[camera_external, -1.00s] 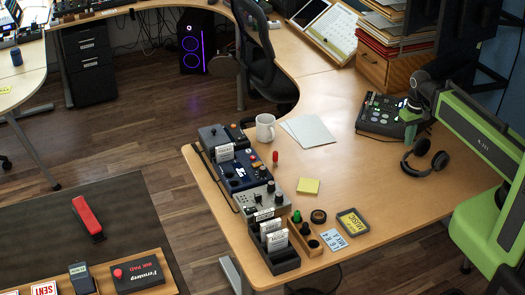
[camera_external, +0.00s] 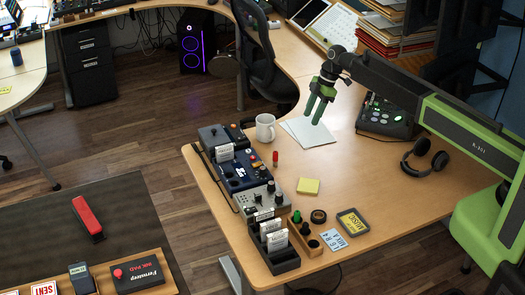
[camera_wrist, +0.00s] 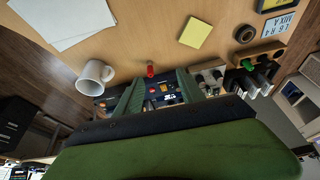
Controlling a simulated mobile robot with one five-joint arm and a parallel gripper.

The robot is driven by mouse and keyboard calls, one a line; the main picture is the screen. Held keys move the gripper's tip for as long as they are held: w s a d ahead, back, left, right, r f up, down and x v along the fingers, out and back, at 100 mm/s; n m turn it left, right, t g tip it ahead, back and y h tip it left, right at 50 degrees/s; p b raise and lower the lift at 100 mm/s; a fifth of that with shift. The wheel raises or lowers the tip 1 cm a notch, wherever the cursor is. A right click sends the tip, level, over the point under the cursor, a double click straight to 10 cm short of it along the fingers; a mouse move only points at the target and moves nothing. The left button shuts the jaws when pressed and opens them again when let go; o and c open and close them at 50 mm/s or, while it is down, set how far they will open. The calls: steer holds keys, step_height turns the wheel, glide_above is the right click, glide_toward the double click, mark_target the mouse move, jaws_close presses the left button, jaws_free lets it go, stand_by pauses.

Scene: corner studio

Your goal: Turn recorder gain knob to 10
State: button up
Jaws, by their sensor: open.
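A row of recording gear stands along the left edge of the desk. A blue recorder-like unit (camera_external: 238,173) has coloured buttons, and a grey unit with small knobs (camera_external: 258,197) stands at its near end. Which knob is the gain knob, and its setting, are too small to tell. My gripper (camera_external: 312,119) is open and empty, pointing down above the white paper, to the right of and apart from the gear. In the wrist view, the blue unit (camera_wrist: 165,97) shows between my fingers, and the grey unit (camera_wrist: 211,80) is just right of them.
A white mug (camera_external: 265,127) stands beside the gear, near a small red object (camera_external: 275,158). A yellow note (camera_external: 308,186), a black-framed label (camera_external: 352,222) and a wooden holder (camera_external: 303,238) lie nearer. Headphones (camera_external: 424,160) and a mixer (camera_external: 386,116) are at right.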

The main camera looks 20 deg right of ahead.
mark_target(264, 168)
steer(key=s+a+r+n, duration=0.1)
steer(key=s+a+n, duration=0.1)
steer(key=a, duration=1.2)
steer(key=shift+g, duration=0.4)
steer(key=b+x, duration=1.5)
steer(key=x, duration=0.1)
steer(key=shift+w+f, duration=0.15)
steer(key=shift+f, duration=0.05)
steer(key=shift+a+f+b, duration=0.3)
steer(key=shift+f+b, duration=0.1)
steer(key=shift+f, duration=0.05)
steer(key=shift+r, duration=0.1)
steer(key=shift+c, duration=0.3)
jaws_close()
